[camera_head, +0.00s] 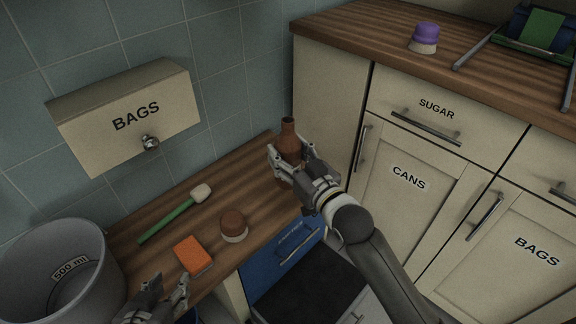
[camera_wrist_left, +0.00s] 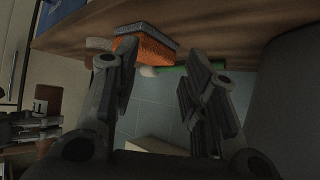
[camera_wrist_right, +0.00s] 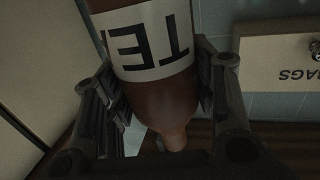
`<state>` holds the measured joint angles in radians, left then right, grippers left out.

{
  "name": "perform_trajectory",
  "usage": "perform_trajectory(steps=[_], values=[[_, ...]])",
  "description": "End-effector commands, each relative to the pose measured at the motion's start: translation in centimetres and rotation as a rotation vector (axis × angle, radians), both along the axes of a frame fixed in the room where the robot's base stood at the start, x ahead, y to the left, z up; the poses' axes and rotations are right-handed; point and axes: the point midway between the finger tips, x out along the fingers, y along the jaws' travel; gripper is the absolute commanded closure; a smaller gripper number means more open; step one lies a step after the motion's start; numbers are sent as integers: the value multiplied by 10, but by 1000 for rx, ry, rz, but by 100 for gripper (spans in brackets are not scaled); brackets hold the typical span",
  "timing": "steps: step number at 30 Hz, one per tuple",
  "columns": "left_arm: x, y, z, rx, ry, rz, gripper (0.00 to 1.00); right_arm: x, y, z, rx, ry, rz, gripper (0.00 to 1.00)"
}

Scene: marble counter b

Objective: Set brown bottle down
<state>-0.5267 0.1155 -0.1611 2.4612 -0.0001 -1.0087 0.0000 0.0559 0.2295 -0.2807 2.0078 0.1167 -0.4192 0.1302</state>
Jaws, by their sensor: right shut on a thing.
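The brown bottle (camera_head: 289,141) is upright near the far end of the low wooden counter (camera_head: 165,212), by the tall cabinet. My right gripper (camera_head: 291,165) is shut around its body. In the right wrist view the bottle (camera_wrist_right: 165,103) fills the space between the fingers, and its white label with "TE" shows upside down. The bottle's base is hidden, so I cannot tell whether it touches the counter. My left gripper (camera_head: 168,287) is open and empty at the counter's near edge; its parted fingers also show in the left wrist view (camera_wrist_left: 160,75).
An orange sponge (camera_head: 193,254), a brush with a brown top (camera_head: 233,226) and a green-handled tool (camera_head: 168,219) lie on the low counter. A grey bucket (camera_head: 62,270) stands at left. A "BAGS" box (camera_head: 125,115) juts from the wall. Bare counter lies left of the bottle.

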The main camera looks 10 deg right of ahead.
Motion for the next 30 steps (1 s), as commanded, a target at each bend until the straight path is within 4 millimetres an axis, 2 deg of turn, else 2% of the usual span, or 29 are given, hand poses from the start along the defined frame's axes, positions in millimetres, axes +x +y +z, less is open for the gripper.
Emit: perform_trajectory(steps=[7, 15, 24, 30], values=[[31, -14, 36, -57, -242, -18, 60, 29, -6, -14, -2, -3, -1, 68], [51, -26, 83, -121, -507, -34, 60, 46, -9, -37, -1, 1, 0, 68], [54, -35, 138, -194, -793, -50, 60, 65, -13, -59, -2, -2, 0, 68], [50, -36, 160, -223, -905, -56, 60, 71, -14, -67, 0, -1, 0, 68]])
